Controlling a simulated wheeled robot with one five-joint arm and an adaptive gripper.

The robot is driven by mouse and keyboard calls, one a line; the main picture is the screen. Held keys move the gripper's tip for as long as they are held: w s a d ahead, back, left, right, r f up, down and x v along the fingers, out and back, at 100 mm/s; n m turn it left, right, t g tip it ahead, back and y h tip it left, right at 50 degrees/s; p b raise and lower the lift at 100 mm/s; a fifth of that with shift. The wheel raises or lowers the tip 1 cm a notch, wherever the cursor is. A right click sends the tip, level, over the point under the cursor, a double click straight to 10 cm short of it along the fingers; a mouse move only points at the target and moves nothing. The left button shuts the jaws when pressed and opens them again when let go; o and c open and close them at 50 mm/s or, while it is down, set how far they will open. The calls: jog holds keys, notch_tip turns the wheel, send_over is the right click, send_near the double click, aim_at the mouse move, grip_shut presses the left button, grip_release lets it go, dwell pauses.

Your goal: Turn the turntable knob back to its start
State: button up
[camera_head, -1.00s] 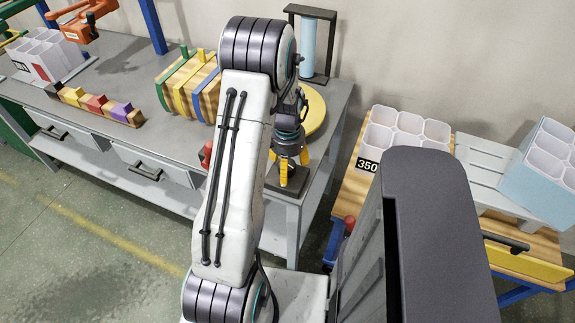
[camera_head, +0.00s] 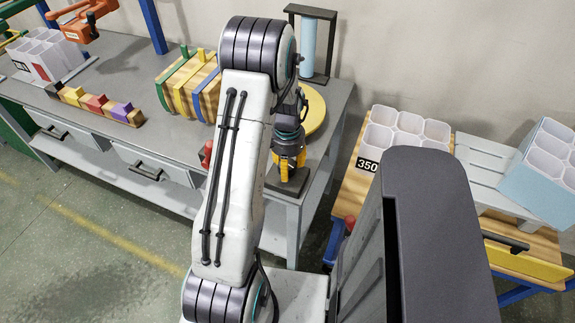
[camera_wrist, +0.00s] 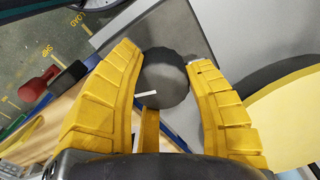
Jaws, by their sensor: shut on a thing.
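The turntable knob is a dark round knob (camera_wrist: 165,82) with a scalloped edge and a short white mark pointing left, seen in the wrist view. My gripper (camera_wrist: 165,75) has its yellow fingers on both sides of the knob, shut on it. In the head view my gripper (camera_head: 288,163) points down over the dark base at the bench's front right corner, and it hides the knob there. The yellow turntable disc (camera_head: 314,112) lies just behind my gripper; part of it also shows at the right of the wrist view (camera_wrist: 290,118).
A red-handled part (camera_head: 206,153) stands left of my gripper. A black frame with a blue cylinder (camera_head: 308,46) stands at the back. White bins (camera_head: 408,124) are on the right.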

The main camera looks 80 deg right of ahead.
jog(key=shift+d, duration=0.1)
jog(key=shift+n+b, duration=0.5)
jog(key=o, duration=1.2)
notch_tip(320, 180, up, 12)
